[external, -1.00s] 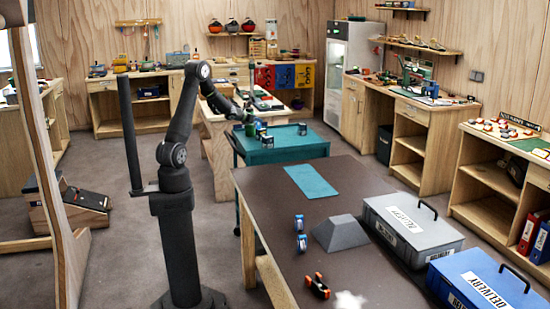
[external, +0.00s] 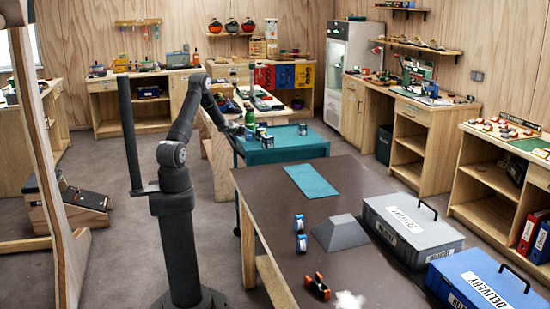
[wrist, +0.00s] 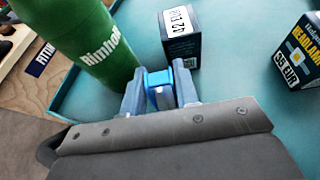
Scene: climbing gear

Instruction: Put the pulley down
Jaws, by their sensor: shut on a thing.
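My gripper (wrist: 160,95) is shut on a small blue pulley (wrist: 158,80), seen between its fingers in the wrist view. Much of the pulley is hidden by the fingers. In the external view my gripper (external: 239,131) is at the near left part of the teal cart (external: 290,153), and the pulley cannot be made out there. In the wrist view the teal surface (wrist: 225,75) lies below the fingers. I cannot tell whether the pulley touches it.
A green bottle (wrist: 90,40) stands close to the left of my gripper. A dark price-tagged box (wrist: 181,48) is just beyond the fingers, and a headlamp box (wrist: 298,55) is at right. The brown table (external: 350,262) holds a grey wedge (external: 340,234); delivery cases (external: 412,232) are beside it.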

